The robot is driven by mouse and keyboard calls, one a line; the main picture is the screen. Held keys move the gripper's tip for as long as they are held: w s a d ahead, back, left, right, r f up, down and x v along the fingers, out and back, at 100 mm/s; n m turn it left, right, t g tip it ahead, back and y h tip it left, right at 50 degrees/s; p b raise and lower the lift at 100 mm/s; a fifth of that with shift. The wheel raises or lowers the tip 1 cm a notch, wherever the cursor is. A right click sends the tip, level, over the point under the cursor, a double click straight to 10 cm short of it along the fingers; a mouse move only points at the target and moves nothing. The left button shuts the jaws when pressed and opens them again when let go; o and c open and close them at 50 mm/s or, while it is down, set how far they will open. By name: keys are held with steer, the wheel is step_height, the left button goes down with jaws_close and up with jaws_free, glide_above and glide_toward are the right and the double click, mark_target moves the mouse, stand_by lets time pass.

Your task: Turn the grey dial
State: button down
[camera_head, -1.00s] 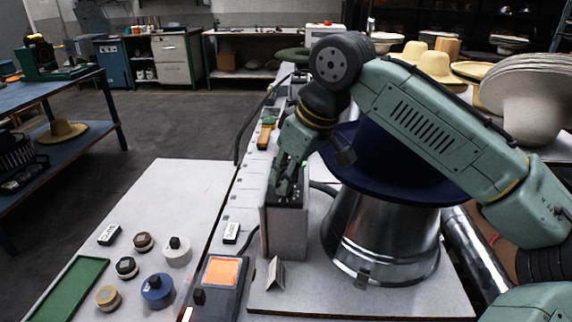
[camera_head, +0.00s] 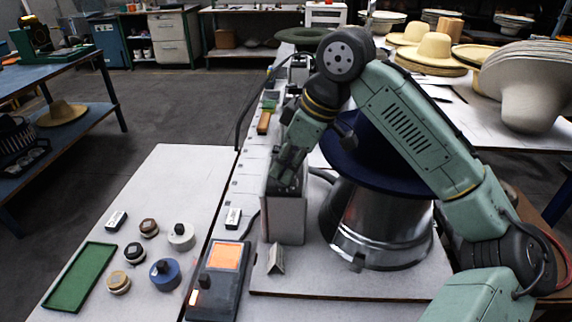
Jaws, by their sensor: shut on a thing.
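A grey upright box (camera_head: 285,220) stands on the white bench, left of the metal hat press (camera_head: 385,225). My gripper (camera_head: 286,184) points down onto the dark top of this box, its fingers closed at the top panel. The dial between the fingers is almost wholly hidden by them, so I cannot make out its colour or its pointer. Apart from it, a pale grey knob with a black top (camera_head: 181,237) sits on the left table, away from my gripper.
A dark blue hat (camera_head: 375,165) lies on the press, close beside my forearm. A control unit with an orange screen (camera_head: 226,257) is at the front. Several other knobs, including a blue one (camera_head: 164,274), and a green tray (camera_head: 80,277) lie on the left table.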

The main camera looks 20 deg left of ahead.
steer(key=c, duration=1.7)
jaws_free()
steer(key=shift+f, duration=0.15)
steer(key=v, duration=1.2)
steer(key=shift+a, duration=0.1)
